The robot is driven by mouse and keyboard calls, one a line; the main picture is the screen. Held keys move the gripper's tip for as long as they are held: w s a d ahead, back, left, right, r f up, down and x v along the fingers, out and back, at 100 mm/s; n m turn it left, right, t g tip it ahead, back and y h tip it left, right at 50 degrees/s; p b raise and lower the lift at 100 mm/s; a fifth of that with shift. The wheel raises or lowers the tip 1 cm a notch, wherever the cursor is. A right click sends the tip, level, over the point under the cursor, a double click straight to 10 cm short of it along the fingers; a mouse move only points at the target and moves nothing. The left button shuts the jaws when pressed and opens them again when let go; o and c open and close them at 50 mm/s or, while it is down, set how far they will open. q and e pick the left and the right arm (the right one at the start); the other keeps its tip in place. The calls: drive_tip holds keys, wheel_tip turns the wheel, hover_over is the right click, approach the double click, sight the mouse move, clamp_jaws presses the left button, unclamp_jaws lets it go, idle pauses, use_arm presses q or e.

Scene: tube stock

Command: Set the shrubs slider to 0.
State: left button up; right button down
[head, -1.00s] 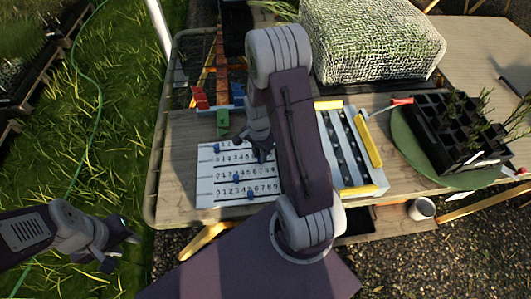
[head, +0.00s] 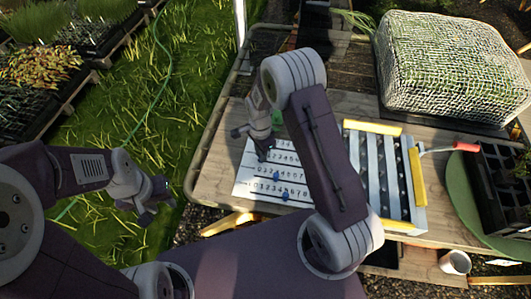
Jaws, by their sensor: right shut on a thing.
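The white slider board (head: 243,181) lies on the wooden table, with rows of printed numbers and small blue knobs. One blue knob (head: 276,175) shows on a lower row and another blue knob (head: 285,196) on the bottom row. I cannot read which row is shrubs. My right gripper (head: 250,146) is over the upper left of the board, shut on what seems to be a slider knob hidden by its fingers. My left gripper (head: 158,208) is open and empty, over the grass left of the table.
A tray with yellow ends and grey strips (head: 385,224) sits right of the board. A mesh-covered block (head: 450,65) stands behind it. A black seedling tray (head: 495,190) is on a green mat (head: 468,218) at right, with a white cup (head: 455,263) nearby.

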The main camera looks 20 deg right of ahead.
drive_tip(key=shift+w+a, duration=0.1)
drive_tip(key=c, duration=1.3)
unclamp_jaws()
drive_tip(key=shift+a, duration=0.15)
wheel_tip(320, 180, up, 9)
